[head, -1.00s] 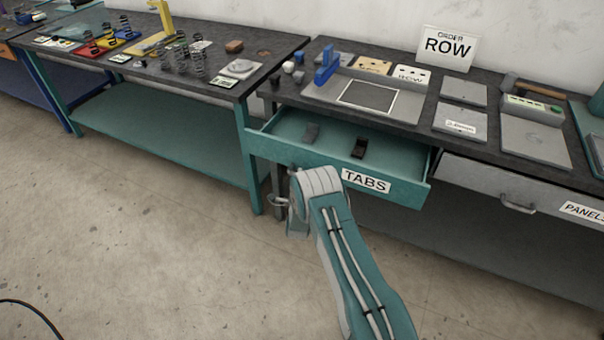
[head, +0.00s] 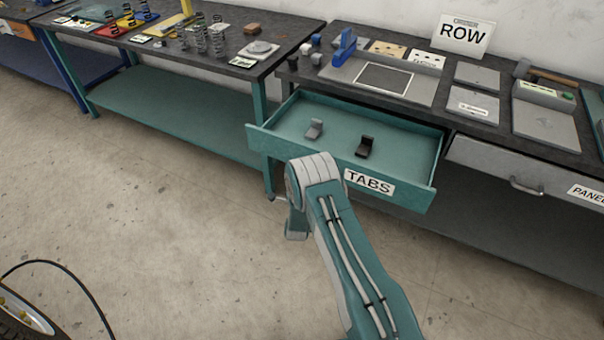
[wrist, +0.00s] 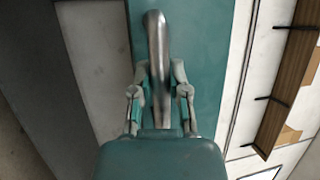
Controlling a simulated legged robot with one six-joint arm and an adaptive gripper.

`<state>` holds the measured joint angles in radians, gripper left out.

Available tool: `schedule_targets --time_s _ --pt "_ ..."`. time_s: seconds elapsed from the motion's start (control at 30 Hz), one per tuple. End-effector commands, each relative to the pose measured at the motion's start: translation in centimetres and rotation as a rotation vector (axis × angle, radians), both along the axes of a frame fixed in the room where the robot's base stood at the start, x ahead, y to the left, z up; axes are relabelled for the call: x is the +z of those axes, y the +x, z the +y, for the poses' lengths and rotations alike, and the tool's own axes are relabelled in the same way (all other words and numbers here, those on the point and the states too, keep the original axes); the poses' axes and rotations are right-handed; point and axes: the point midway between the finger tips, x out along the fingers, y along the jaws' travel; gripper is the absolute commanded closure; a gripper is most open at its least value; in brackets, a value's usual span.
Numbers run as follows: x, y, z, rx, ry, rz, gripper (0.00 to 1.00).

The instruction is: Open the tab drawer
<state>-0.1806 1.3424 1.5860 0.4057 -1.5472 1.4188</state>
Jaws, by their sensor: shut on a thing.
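The teal tab drawer (head: 412,187) carries a white label reading TABS and stands pulled out from under the dark bench. Inside it lie a grey tab (head: 315,129) and a black tab (head: 365,147), apart from each other. In the wrist view the drawer's metal handle (wrist: 157,45) runs between the fingers of my gripper (wrist: 160,88), which is shut on it against the teal drawer front (wrist: 203,60). In the head view my arm hides the gripper and most of the handle.
A grey drawer labelled PANELS (head: 490,170) is shut to the right. The bench top (head: 455,118) holds a framed plate, cards and an ORDER ROW sign (head: 463,34). A second bench (head: 175,112) with springs stands left.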

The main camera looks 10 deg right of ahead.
Motion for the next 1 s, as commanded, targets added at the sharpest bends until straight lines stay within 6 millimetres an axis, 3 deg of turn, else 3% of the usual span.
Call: schedule_targets --time_s 0.1,0.13,0.2,0.67,1.0 --pt "-0.7 -0.3 -0.1 0.000 0.000 0.020 1.00" --pt "-0.7 -0.3 -0.1 0.000 0.000 0.019 0.70" --pt "-0.7 -0.3 -0.1 0.000 0.000 0.019 0.43" --pt "-0.4 -0.9 0.3 0.002 -0.001 0.008 0.43" --pt "-1.6 -7.4 1.8 0.004 -0.002 0.011 0.43"
